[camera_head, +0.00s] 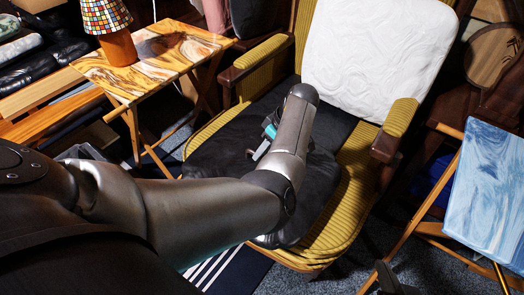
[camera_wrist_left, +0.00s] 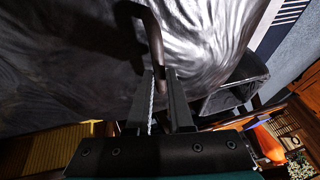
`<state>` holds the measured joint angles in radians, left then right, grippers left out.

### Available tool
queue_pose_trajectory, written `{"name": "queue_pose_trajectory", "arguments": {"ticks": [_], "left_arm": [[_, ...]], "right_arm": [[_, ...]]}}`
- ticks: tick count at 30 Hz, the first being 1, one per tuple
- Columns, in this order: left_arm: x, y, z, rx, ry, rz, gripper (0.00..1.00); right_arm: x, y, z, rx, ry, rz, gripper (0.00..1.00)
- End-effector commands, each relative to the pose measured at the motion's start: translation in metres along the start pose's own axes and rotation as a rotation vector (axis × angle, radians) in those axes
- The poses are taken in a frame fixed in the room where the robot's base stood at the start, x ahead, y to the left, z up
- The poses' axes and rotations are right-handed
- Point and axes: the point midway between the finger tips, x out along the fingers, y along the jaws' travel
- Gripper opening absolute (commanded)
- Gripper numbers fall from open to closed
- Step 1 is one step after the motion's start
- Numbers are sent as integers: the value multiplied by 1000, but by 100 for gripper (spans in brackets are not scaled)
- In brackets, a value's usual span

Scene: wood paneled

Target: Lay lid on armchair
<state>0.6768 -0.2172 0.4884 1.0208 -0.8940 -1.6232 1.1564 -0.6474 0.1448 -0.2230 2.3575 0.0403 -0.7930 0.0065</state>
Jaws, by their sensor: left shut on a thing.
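My left gripper (camera_head: 262,145) is low over the seat, partly hidden by my own arm. In the left wrist view, my left gripper (camera_wrist_left: 160,85) is shut on a thin dark curved bar (camera_wrist_left: 150,30), apparently the lid's handle. A dark part at the bottom right, apparently my right gripper (camera_head: 388,280), is mostly cut off.
A white quilted pillow (camera_head: 378,55) leans on the chair back. Wooden armrests (camera_head: 386,148) flank the seat. A marbled folding table (camera_head: 150,65) with a mosaic lamp (camera_head: 118,45) stands at the left, and a blue-topped folding table (camera_head: 490,190) at the right.

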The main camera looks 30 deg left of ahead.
Motion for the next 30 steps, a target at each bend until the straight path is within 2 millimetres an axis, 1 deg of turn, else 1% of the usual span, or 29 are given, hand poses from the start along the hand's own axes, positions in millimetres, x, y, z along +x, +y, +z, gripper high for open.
{"name": "queue_pose_trajectory", "arguments": {"ticks": [5,8,9,16,27,30], "left_arm": [[-2,1,-2,-2,3,2,0],[1,1,-1,-2,3,2,0],[2,0,1,0,0,0,24],[2,0,1,0,0,0,49],[-1,0,0,0,0,0,49],[-6,0,0,0,0,0,49]], "right_arm": [[0,0,0,0,-1,0,0],[1,-2,-1,1,19,-5,0],[1,-2,-1,1,18,-6,0],[1,-2,-1,1,17,-5,0],[0,-1,0,0,3,-2,0],[-4,4,1,-4,-37,12,0]]}}
